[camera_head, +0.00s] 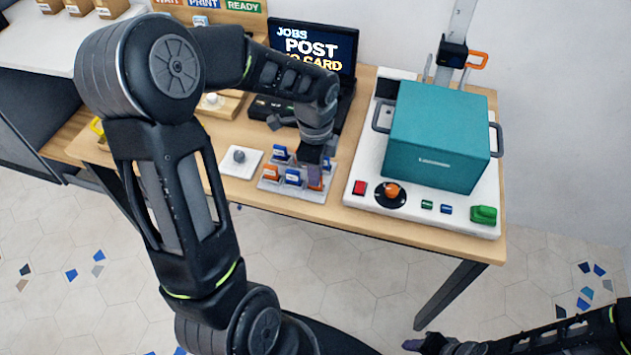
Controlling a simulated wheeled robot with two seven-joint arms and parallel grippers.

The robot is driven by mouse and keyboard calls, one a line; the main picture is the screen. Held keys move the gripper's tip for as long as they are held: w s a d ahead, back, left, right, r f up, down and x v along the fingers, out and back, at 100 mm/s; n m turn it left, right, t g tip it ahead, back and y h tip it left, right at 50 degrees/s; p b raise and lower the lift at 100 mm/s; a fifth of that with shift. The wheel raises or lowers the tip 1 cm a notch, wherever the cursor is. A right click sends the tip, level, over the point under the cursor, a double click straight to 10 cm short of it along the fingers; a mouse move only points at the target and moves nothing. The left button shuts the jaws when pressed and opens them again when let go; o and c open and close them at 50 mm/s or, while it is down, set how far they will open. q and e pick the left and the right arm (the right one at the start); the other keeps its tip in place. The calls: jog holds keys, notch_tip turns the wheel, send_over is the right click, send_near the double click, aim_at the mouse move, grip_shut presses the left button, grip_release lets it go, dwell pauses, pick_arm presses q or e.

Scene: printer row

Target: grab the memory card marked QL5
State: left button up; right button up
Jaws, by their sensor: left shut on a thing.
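A white card tray (268,186) on the wooden table holds several small memory cards. An orange card (270,173) stands at its left, a blue card (292,177) stands at its front and another blue card (280,153) stands at the back. The marks on the cards are too small to read, so I cannot tell which is QL5. My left gripper (314,172) reaches down at the tray's right part and is shut on a card, mostly hidden by the fingers. My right gripper (412,345) is low at the bottom edge, away from the table; its jaws are unclear.
A teal box-shaped machine (435,140) stands on a white base with a red button (359,187), a dark dial and a green block (484,215). A screen (315,45) stands behind the tray. A white plate with a grey knob (239,156) lies left of the tray.

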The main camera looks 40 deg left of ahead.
pick_arm(q)
grip_shut()
notch_tip(320, 180, up, 10)
dwell(0.6)
dwell(0.5)
